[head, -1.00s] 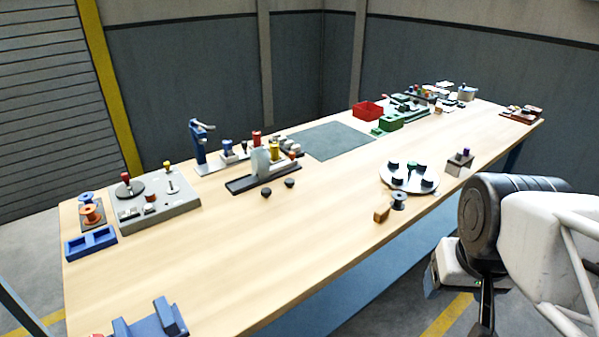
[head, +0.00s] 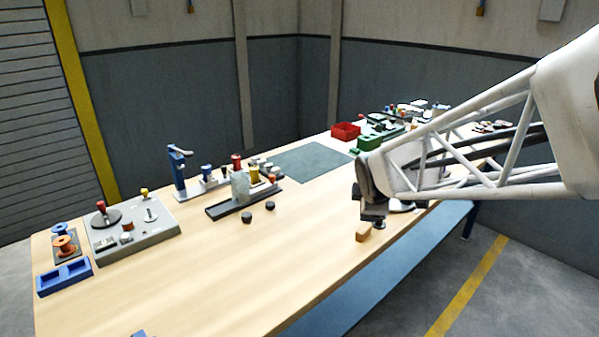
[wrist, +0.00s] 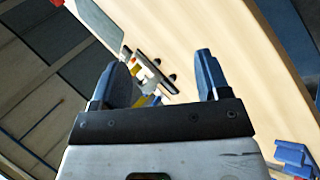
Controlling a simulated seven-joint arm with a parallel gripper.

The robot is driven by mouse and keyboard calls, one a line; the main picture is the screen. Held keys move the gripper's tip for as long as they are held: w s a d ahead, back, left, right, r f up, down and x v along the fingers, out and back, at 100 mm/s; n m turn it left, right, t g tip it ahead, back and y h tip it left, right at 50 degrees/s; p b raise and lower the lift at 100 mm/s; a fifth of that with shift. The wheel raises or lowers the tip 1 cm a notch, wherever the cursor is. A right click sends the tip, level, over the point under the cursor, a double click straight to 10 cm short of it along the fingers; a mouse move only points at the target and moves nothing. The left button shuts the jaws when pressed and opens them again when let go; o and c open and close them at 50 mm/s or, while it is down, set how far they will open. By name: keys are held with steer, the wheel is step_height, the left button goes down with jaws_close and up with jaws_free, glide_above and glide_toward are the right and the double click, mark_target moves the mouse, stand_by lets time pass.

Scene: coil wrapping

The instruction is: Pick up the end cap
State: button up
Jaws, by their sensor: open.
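Two small dark round caps lie on the bare wood in front of the coil fixture, a nearer one (head: 247,217) and a second one (head: 270,205); either may be the end cap. They look tiny in the wrist view. My gripper (head: 374,215) is over the table's front edge, to the right of both caps and well apart from them. In the wrist view its two blue fingers (wrist: 161,72) are spread with nothing between them.
The fixture (head: 230,208) with a grey block and coloured posts stands behind the caps. A small orange-brown block (head: 363,232) sits just below my gripper. A grey panel (head: 140,232) and blue tray (head: 65,277) are at left.

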steer(key=w+a+f+n+t+y, duration=0.2)
steer(key=w+a+f+n, duration=0.2)
steer(key=w+a+n, duration=0.5)
steer(key=n+t+y, duration=0.1)
steer(key=n+y, duration=0.5)
steer(key=n, duration=1)
glide_toward(271, 204)
steer(key=shift+x, duration=0.8)
steer(key=shift+a, duration=0.2)
steer(key=shift+w+a+f+h, duration=0.15)
steer(key=shift+w+a+f, duration=0.15)
steer(key=shift+w, duration=0.15)
steer(key=shift+w+a+f+h, duration=0.2)
steer(key=shift+w+a, duration=0.1)
steer(key=shift+w, duration=0.15)
steer(key=shift+w, duration=0.1)
steer(key=shift+x, duration=2.55)
steer(key=shift+a, duration=0.1)
steer(key=shift+c, duration=0.4)
steer(key=c, duration=0.9)
